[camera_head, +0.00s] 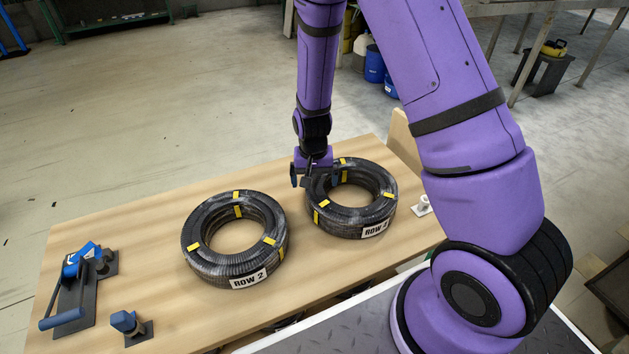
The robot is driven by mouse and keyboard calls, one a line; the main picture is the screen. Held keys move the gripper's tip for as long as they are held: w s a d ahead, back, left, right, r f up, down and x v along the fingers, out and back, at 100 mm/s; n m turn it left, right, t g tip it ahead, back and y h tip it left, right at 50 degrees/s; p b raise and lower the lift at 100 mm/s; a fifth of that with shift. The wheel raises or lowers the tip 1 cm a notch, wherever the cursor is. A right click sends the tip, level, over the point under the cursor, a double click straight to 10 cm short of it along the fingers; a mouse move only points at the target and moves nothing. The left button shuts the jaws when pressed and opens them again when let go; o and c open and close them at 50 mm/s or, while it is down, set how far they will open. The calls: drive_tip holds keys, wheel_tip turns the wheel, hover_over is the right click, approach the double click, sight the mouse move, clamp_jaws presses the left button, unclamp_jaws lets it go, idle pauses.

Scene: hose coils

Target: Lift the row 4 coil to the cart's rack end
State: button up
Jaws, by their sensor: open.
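The row 4 coil (340,218) is a black ribbed hose coil with yellow ties and a "ROW 4" label. It lies flat on the right part of the wooden top (150,240). My gripper (313,181) is open at this coil's left far rim, its fingers pointing down. One finger is outside the rim; whether the other reaches inside the ring or touches the hose I cannot tell. I cannot make out which end of the cart carries a rack.
A similar coil (206,258) labelled "ROW 2" lies close left of the row 4 coil. A blue-handled tool (76,283) and a small blue-topped fitting (129,325) stand at the near left. A white fitting (423,204) is at the right edge. The far left top is clear.

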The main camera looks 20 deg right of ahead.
drive_tip(key=shift+r, duration=1.25)
drive_tip(key=shift+r, duration=0.1)
wheel_tip(320, 180, up, 11)
drive_tip(key=shift+a+f, duration=0.2)
drive_tip(key=shift+w, duration=0.1)
drive_tip(key=s+d+r+n+t+y, duration=0.1)
drive_tip(key=s+r, duration=0.4)
drive_tip(key=r, duration=0.4)
drive_tip(key=s+d+r+n+t, duration=0.15)
drive_tip(key=s+r, duration=0.25)
drive_tip(key=r, duration=0.4)
drive_tip(key=s+r+n+t, duration=0.1)
drive_tip(key=s+r, duration=0.3)
drive_tip(key=s, duration=0.4)
drive_tip(key=s+d+r+n+t, duration=0.1)
drive_tip(key=s+r+t, duration=0.1)
drive_tip(key=s+r, duration=0.3)
drive_tip(key=s, duration=0.3)
drive_tip(key=shift+d+h, duration=0.2)
drive_tip(key=shift+h, duration=0.1)
